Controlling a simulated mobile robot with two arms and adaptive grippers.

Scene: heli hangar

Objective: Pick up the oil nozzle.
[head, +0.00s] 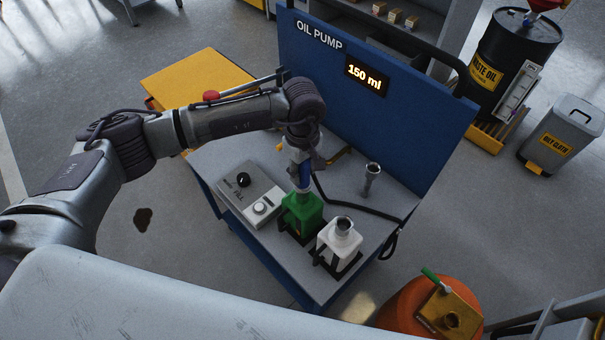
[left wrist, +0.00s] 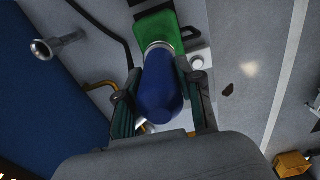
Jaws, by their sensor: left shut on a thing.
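The oil nozzle (head: 305,177) has a blue body and stands roughly upright above the green container (head: 301,213) on the oil pump bench. My left gripper (head: 300,162) is shut on it from above. In the left wrist view the blue nozzle (left wrist: 160,92) fills the space between the fingers of the left gripper (left wrist: 162,108). Its silvery collar meets the green container (left wrist: 155,27) there. The nozzle's tip is hidden, and I cannot tell whether it is inside the container. A black hose runs from beside the gripper across the bench. My right gripper is not in view.
A white container (head: 340,238) stands right beside the green one. A control box (head: 249,194) with knobs is to the left. A metal funnel-like piece (head: 372,178) stands behind. The blue back panel (head: 420,115) closes the far side; its display reads 150 ml.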

